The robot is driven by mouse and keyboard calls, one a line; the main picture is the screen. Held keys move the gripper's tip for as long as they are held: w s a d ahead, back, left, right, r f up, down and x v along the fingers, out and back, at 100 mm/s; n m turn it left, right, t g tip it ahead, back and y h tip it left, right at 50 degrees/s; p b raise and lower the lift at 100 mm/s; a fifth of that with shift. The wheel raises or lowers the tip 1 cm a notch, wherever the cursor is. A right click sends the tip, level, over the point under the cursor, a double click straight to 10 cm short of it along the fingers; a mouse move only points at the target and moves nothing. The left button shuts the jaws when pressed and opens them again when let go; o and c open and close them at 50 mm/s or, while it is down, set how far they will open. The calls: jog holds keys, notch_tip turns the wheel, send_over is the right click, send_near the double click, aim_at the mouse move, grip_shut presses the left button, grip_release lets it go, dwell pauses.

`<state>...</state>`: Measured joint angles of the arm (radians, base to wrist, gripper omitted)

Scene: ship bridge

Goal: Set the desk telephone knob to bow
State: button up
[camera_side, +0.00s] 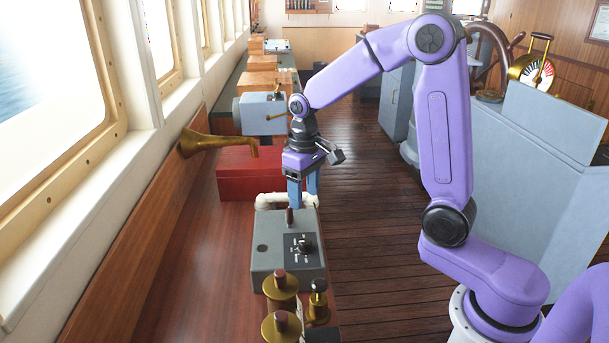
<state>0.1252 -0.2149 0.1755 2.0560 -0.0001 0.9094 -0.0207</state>
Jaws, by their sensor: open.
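The desk telephone (272,258) is a grey box on the reddish wooden counter, with a white handset (268,200) lying along its far edge. Its knob (306,245) is small and black, on a dark plate with white marks around it. The labels are too small to read, and I cannot tell which way the knob points. My gripper (303,203) has blue fingers pointing down. It is open and empty, above the far right part of the telephone, beyond the knob. Its fingertips are near the handset; I cannot tell whether they touch it.
Brass fittings (281,287) stand close in front of the telephone. Behind it are a red box (246,172), a brass horn (205,143) and a grey-blue box (262,113). The counter (185,270) left of the telephone is clear. A pale blue console (545,180) stands at right.

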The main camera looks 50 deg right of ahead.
jog(key=shift+r, duration=2)
jog(key=s+a+f+n, duration=0.1)
jog(key=s+n, duration=0.4)
jog(key=s, duration=0.8)
jog(key=s+a+f+n, duration=0.2)
jog(key=s+n, duration=0.4)
jog(key=s, duration=0.8)
jog(key=shift+s+a, duration=0.2)
jog(key=shift+a, duration=0.4)
